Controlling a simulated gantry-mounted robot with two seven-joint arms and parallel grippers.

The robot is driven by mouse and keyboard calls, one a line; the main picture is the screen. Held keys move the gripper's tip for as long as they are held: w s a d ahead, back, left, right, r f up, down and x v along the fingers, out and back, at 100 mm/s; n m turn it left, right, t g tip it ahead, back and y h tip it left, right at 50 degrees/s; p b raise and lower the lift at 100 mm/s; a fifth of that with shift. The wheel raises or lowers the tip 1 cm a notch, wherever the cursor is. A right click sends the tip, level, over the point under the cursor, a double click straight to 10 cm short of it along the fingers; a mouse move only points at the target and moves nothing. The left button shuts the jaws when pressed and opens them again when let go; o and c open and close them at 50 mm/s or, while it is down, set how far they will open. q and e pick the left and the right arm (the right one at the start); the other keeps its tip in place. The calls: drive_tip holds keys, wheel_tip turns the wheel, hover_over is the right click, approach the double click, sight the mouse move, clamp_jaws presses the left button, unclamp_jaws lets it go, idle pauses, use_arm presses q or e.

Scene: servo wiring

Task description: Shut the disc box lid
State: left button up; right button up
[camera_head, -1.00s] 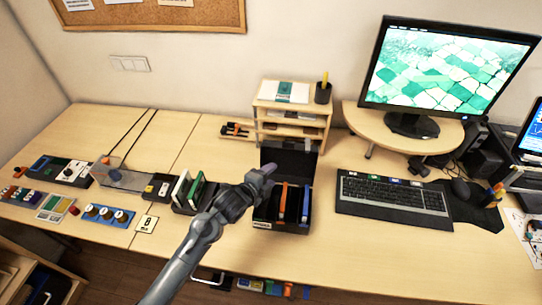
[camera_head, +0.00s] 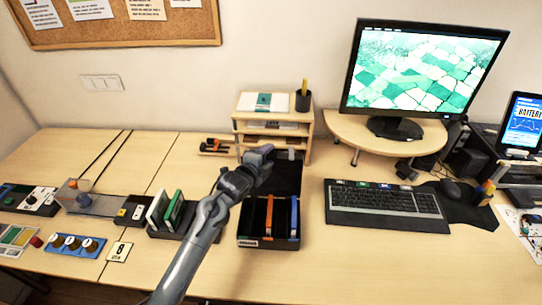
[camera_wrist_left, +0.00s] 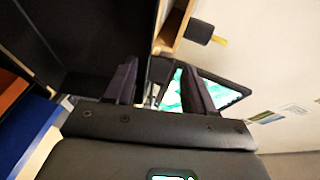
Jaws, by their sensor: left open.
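The black disc box (camera_head: 262,243) stands on the desk, holding an orange disc case (camera_head: 269,216) and a blue one (camera_head: 294,217). Its black lid (camera_head: 290,177) is open and stands up at the back of the box. My left gripper (camera_head: 262,150) is at the lid's upper left, partly covering it; contact cannot be made out. In the left wrist view the left gripper (camera_wrist_left: 160,82) has its two dark fingers apart with nothing clearly between them. A large dark surface, apparently the lid (camera_wrist_left: 90,30), fills the upper left. My right gripper is not in view.
A small wooden shelf (camera_head: 275,116) stands close behind the lid. A black rack with white and green cases (camera_head: 176,207) is left of the box, behind my left arm. The keyboard (camera_head: 385,201) lies to the right. Bare desk shows in front of the keyboard.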

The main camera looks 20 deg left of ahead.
use_arm(q)
drive_tip(key=shift+x, duration=1.4)
clamp_jaws()
